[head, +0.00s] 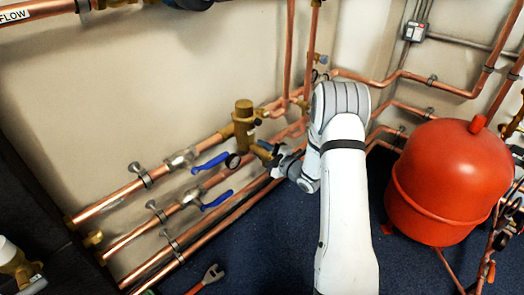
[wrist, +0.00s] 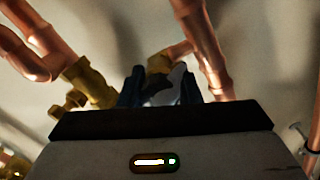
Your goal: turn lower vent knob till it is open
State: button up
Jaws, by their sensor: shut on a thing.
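My gripper (head: 266,152) is at the lower side of the brass vent body (head: 243,115) on the copper pipes in the head view. In the wrist view my gripper (wrist: 160,88) has its two dark fingers closed on a small grey-white piece, which I take to be the lower vent knob (wrist: 165,92). Brass (wrist: 159,62) shows just behind it. The fingers hide much of the knob, and its turned angle cannot be read. In the head view the knob is hidden by the gripper.
Two blue lever handles (head: 211,163) (head: 216,200) sit on pipes left of the gripper. Copper pipes run along the wall. A red tank (head: 440,180) stands right of my arm. A wrench (head: 211,276) lies on the blue floor.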

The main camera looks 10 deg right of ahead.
jog(key=shift+s+a+f, duration=0.1)
jog(key=shift+f, duration=0.1)
jog(key=o, duration=1)
jog(key=shift+r, duration=0.15)
jog(key=shift+c, duration=0.2)
jog(key=p+v, duration=0.2)
jog(key=v, duration=0.5)
jog(key=shift+s+d+p, duration=0.25)
jog(key=shift+d+p, duration=0.05)
jog(key=shift+p, duration=0.05)
